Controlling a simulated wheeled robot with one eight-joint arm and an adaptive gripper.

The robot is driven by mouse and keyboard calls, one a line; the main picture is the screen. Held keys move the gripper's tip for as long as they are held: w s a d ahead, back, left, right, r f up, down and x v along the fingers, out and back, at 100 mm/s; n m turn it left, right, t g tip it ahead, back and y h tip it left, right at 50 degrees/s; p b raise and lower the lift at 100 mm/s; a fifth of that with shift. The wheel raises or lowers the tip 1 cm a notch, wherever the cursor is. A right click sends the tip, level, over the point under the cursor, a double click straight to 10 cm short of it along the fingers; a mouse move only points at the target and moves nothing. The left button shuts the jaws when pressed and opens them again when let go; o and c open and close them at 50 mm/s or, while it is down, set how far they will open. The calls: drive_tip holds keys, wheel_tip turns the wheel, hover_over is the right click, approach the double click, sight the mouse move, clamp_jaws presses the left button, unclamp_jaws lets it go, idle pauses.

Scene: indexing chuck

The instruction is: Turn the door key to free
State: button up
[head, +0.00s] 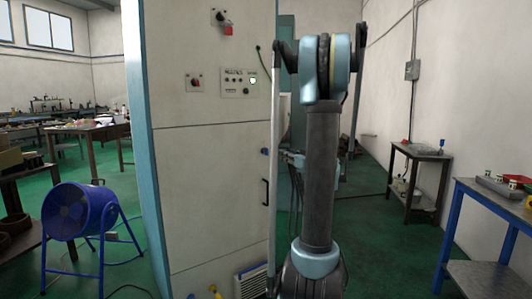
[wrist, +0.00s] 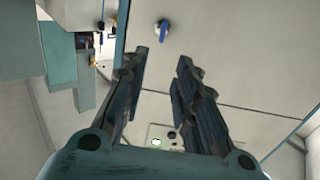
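The door key appears as a small blue handle (wrist: 162,30) on a round metallic base, set on a pale cabinet face in the wrist view. Its handle looks roughly upright in that picture. In the head view it is a small blue spot (head: 265,151) near the right edge of the cabinet door, above the black handle. My gripper (wrist: 158,64) is open, with two dark ridged fingers and nothing between them. The key shows beyond the fingertips, between their lines and apart from them.
The pale cabinet (head: 205,190) carries a red switch (head: 228,30), a red knob (head: 195,83) and a control panel (head: 236,90) with a lit green indicator. A black door handle (head: 265,191) is below the key. A blue fan (head: 80,210) stands left; a blue-legged table (head: 480,215) right.

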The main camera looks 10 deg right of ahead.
sight(267, 149)
drive_tip(key=x, duration=1.6)
drive_tip(key=shift+w+a, duration=0.15)
drive_tip(key=shift+w, duration=0.1)
clamp_jaws()
